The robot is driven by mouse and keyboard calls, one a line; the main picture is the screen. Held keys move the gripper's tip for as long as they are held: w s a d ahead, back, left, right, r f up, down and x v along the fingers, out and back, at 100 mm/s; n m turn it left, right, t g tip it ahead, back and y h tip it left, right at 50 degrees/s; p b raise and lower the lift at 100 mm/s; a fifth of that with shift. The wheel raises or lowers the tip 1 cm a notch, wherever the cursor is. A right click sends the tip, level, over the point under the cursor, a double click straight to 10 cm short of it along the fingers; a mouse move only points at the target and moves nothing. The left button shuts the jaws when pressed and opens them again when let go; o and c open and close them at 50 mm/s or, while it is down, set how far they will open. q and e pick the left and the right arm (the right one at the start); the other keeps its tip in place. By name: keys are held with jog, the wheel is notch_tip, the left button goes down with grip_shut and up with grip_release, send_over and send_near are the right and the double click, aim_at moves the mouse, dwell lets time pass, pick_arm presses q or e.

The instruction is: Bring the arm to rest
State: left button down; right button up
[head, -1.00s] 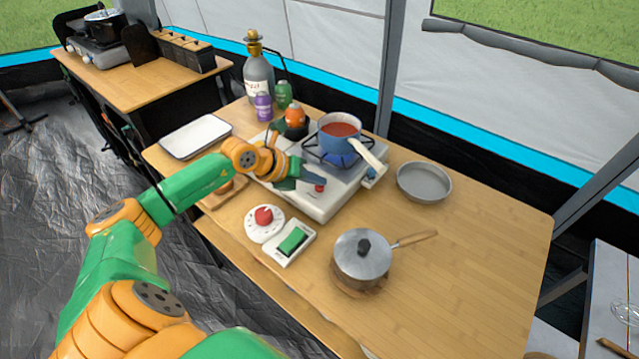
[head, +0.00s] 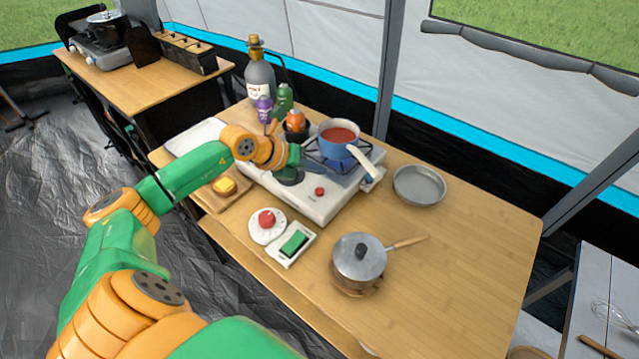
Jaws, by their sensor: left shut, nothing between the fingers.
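My left arm comes in from the left in the head view. Its gripper (head: 316,169) is over the front of the white camping stove (head: 315,199), beside the blue pot (head: 340,143) and behind the red knob. The fingers are shut with nothing between them; they are small and partly merge with the stove behind them. The blue pot holds red liquid and stands on the right burner, its pale handle pointing to the lower right. My right gripper is not in view.
A lidded saucepan (head: 360,263) stands near the front edge. A grey pan (head: 419,185) is to the right. A timer (head: 266,225), a green-topped item (head: 294,243), a board (head: 219,196), a tray (head: 190,138) and bottles (head: 261,80) surround the stove.

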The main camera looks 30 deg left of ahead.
pick_arm(q)
jog(key=shift+r, duration=0.35)
dwell(0.3)
